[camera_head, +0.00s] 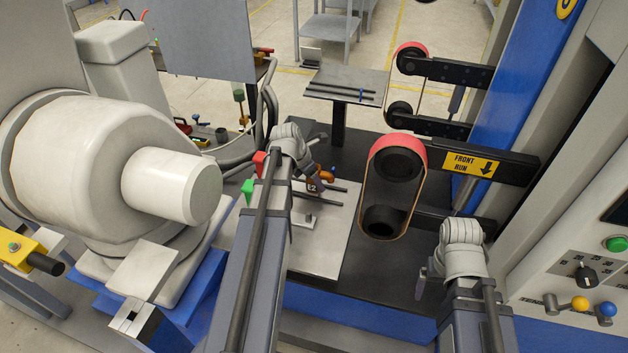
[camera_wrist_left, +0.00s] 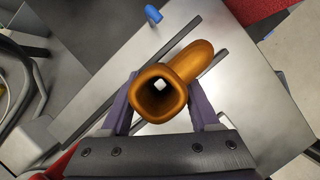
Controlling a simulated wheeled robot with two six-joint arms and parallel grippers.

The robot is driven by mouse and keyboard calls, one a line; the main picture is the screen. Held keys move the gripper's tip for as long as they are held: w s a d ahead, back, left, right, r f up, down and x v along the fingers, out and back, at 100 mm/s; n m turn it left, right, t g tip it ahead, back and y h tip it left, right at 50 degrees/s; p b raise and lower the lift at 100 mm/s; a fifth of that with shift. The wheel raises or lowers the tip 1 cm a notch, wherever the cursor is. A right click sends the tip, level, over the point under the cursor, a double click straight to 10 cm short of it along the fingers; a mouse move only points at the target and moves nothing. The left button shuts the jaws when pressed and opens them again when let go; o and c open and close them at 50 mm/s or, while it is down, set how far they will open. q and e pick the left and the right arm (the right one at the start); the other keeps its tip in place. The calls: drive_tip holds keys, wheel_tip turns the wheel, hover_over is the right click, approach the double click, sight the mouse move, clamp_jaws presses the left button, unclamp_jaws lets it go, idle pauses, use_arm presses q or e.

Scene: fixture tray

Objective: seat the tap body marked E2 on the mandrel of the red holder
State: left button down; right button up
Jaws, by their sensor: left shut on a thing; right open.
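The orange tap body (camera_head: 327,175), with a dark E2 label, is in my left gripper (camera_head: 316,180) above the pale plate (camera_head: 338,237). In the left wrist view, the two purple fingers of this gripper (camera_wrist_left: 160,108) are on either side of the tap body (camera_wrist_left: 190,62). Its squarish open end faces the camera, with a light spot in the bore. A red block (camera_head: 259,162) shows left of my left arm, partly hidden by it; I cannot make out a mandrel there. My right gripper (camera_head: 428,283) is open and empty, far to the right.
A green block (camera_head: 247,191) stands near the red one. Dark rails (camera_head: 322,204) and a small block with a pin (camera_head: 309,219) are on the plate. A red-topped belt sander (camera_head: 398,160) stands between my arms. A large cream machine (camera_head: 90,160) fills the left.

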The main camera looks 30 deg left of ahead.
use_arm(q)
drive_tip(key=shift+f, duration=0.25)
drive_tip(key=shift+c, duration=0.2)
unclamp_jaws()
drive_tip(key=p+v, duration=0.7)
drive_tip(key=v, duration=0.1)
drive_tip(key=shift+f, duration=0.15)
idle(0.4)
